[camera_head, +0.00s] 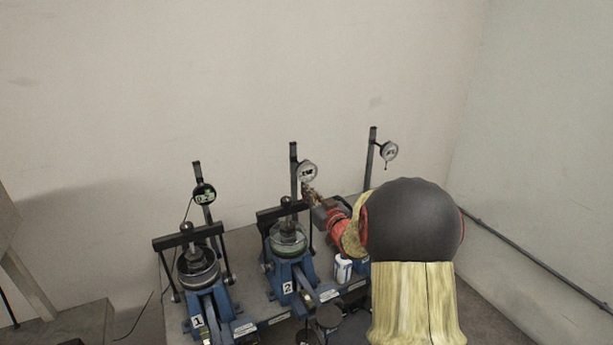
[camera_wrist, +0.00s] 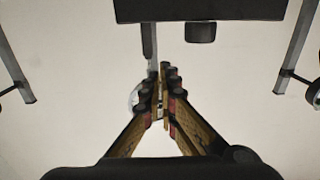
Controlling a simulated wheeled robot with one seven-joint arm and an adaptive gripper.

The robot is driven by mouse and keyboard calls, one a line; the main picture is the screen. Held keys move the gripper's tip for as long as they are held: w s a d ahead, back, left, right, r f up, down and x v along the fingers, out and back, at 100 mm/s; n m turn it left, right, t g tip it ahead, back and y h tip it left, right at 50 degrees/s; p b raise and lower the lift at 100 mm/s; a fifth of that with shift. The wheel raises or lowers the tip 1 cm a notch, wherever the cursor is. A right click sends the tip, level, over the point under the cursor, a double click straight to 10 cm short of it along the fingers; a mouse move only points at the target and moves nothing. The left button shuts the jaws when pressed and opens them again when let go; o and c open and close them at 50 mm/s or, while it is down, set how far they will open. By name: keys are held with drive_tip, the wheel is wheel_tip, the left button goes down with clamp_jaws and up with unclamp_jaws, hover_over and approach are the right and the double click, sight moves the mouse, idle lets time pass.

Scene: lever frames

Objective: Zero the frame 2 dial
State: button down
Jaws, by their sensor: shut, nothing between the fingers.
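Frame 2 (camera_head: 287,282) is a blue lever frame with a "2" label, in the middle of the bench. Its dial (camera_head: 307,171) is a round white-faced gauge on a dark upright post behind it. My gripper (camera_head: 308,187) is shut and empty, its fingertips at the lower edge of the dial; I cannot tell whether they touch it. In the wrist view the shut fingers (camera_wrist: 164,75) cover most of the dial, and only a pale part of its rim (camera_wrist: 133,98) shows at their left. The needle and the reading are too small to make out.
Another round dial (camera_head: 389,151) on a post is at the right. A white-and-blue can (camera_head: 342,268) stands right of frame 2. My arm hides the right part of the bench.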

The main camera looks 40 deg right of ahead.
drive_tip(key=shift+d+r+b, duration=0.45)
drive_tip(key=shift+d+r, duration=0.05)
drive_tip(key=shift+d, duration=0.15)
drive_tip(key=shift+s+d+b, duration=0.15)
drive_tip(key=shift+d+b, duration=0.25)
drive_tip(key=shift+d, duration=0.2)
drive_tip(key=shift+f, duration=0.15)
drive_tip(key=s, duration=0.1)
drive_tip(key=s+f, duration=0.1)
drive_tip(key=s, duration=0.1)
drive_tip(key=s+a+b, duration=0.1)
drive_tip(key=s, duration=0.1)
drive_tip(key=shift+s+a+f, duration=0.1)
drive_tip(key=shift+s+f, duration=0.15)
drive_tip(key=shift+f, duration=0.05)
